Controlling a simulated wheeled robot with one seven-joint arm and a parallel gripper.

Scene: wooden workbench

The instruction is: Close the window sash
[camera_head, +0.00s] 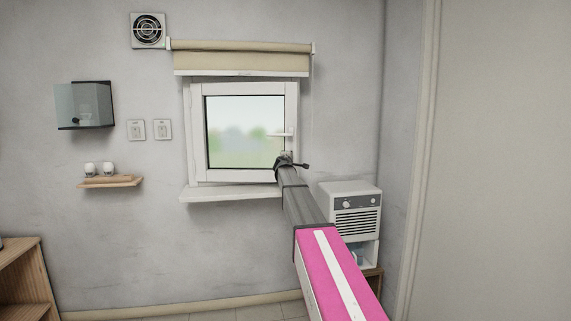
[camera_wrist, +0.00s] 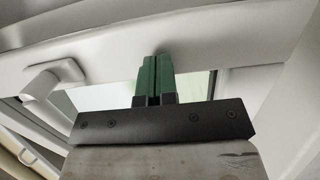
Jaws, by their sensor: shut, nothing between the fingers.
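The white window sash (camera_head: 197,130) stands in the window frame on the wall, with a glass pane showing green and sky. In the head view it looks slightly angled, but I cannot tell exactly how far it is open. Its white handle (camera_head: 280,134) is on the right side; a white handle also shows at the left in the wrist view (camera_wrist: 50,75). My gripper (camera_wrist: 154,58) has its green fingers together and empty, tips at the white sash profile (camera_wrist: 215,42); I cannot tell if they touch. In the head view the arm hides the sash's lower right corner.
A white sill (camera_head: 230,194) juts out below the window. A rolled beige blind (camera_head: 240,58) hangs above it. A wall shelf (camera_head: 110,182) with two cups is at left. A white appliance (camera_head: 350,205) stands right of my arm, below the window.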

